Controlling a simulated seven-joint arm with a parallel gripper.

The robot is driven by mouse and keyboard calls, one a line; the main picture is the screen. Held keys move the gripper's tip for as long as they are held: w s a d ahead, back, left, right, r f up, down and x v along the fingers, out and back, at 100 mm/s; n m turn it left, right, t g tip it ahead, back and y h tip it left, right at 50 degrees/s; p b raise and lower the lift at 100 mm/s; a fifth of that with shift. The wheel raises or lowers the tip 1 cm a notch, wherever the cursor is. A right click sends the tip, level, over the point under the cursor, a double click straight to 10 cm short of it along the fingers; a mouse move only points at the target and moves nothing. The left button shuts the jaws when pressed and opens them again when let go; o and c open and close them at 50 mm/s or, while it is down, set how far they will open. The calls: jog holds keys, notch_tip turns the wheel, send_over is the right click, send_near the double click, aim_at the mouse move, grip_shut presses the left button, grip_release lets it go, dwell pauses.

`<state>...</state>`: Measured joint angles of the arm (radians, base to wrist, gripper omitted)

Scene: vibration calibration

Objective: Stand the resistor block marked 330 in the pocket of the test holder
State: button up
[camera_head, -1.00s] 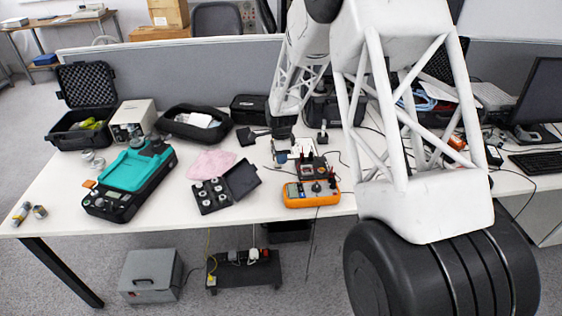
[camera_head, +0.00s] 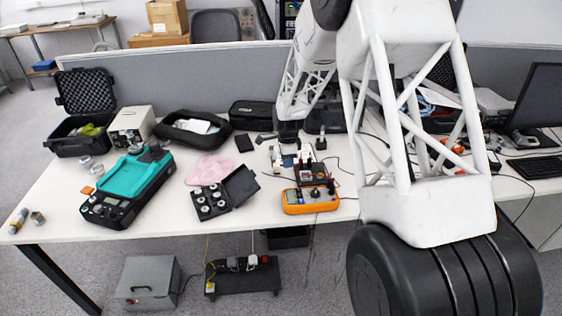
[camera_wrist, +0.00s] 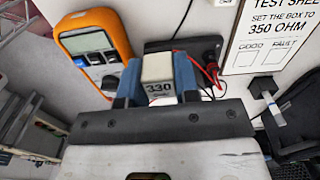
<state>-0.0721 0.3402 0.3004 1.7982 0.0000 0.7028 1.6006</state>
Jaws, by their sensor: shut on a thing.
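The cream resistor block marked 330 (camera_wrist: 158,82) is between the two blue fingers of my gripper (camera_wrist: 158,73) in the wrist view. The fingers are shut on its sides and its number faces the wrist camera. A dark unit, which looks like the test holder (camera_wrist: 208,46), lies beyond the block with red and black leads on its right part. The block and fingers hide much of it, and its pocket cannot be made out. In the head view the dark unit (camera_head: 311,172) stands just behind the orange meter. Whether the block touches it cannot be told.
An orange multimeter (camera_head: 310,200) stands in front of the holder; leads run around both. A printed test sheet (camera_wrist: 272,38) lies at the right in the wrist view. A black case of round parts (camera_head: 210,203) and a teal instrument (camera_head: 130,185) stand to the left.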

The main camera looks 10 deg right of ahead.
send_over(306, 177)
jog(key=shift+s+a, duration=0.1)
jog(key=shift+f, duration=0.15)
dwell(0.5)
jog(key=shift+f, duration=2.25)
jog(key=shift+f, duration=1)
dwell(0.6)
jog(key=o, duration=1.4)
jog(key=shift+r, duration=0.15)
jog(key=shift+r, duration=3.85)
